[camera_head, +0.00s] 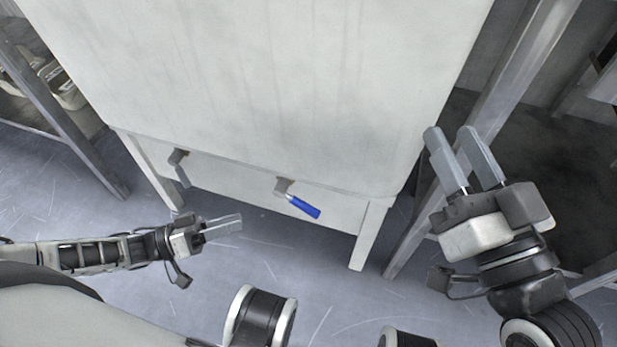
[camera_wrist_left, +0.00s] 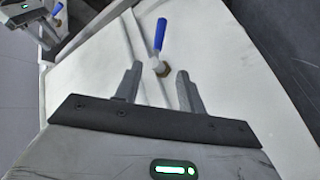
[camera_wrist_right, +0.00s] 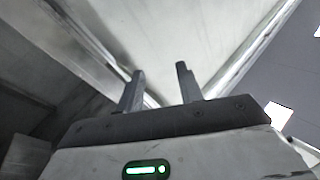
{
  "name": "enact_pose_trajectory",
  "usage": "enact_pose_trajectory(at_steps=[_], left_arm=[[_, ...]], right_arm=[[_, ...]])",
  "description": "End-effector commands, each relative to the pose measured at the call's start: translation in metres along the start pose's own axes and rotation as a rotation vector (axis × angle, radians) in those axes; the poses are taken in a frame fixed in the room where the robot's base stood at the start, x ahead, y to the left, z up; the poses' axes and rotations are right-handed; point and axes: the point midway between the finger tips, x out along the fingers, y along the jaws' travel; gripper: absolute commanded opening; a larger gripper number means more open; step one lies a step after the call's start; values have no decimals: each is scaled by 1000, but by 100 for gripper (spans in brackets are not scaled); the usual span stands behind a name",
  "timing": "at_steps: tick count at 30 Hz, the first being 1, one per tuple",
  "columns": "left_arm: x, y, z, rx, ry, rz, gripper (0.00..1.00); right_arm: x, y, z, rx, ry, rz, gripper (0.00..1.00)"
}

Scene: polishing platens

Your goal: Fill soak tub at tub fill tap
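The white tub (camera_head: 270,80) stands on legs and fills the middle of the head view. A tap with a blue lever (camera_head: 303,207) sits on its lower front panel, with the lever slanting down to the right. The blue lever (camera_wrist_left: 160,35) and its brass fitting also show ahead of the fingers in the left wrist view. My left gripper (camera_head: 240,223) is open and empty, left of the lever and apart from it. My right gripper (camera_head: 450,138) is open and empty, beside the tub's right edge. The tub's inside is hidden.
A second, grey fitting (camera_head: 179,167) is on the panel's left part. A grey metal frame post (camera_head: 510,75) rises right of the tub, and another frame (camera_head: 65,120) stands at the left. The scratched grey floor (camera_head: 330,285) before the tub is clear.

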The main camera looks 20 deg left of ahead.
Motion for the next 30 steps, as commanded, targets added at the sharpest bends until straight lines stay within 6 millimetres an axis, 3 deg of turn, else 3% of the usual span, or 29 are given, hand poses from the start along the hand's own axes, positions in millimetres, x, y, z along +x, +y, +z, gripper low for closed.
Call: enact_pose_trajectory(at_steps=[5,9,12,21,30], left_arm=[[21,0,1,-5,0,7,40],[51,0,1,-3,2,7,40],[73,0,1,-3,2,8,40],[132,-1,1,-3,1,4,40],[155,0,1,-3,-1,2,40]], right_arm=[[-2,0,2,-18,15,0,36],[-4,0,0,-61,49,-9,36],[3,-4,-17,-141,130,-45,36],[4,-12,-40,-298,288,-94,36],[2,-18,-52,-377,367,-119,36]])
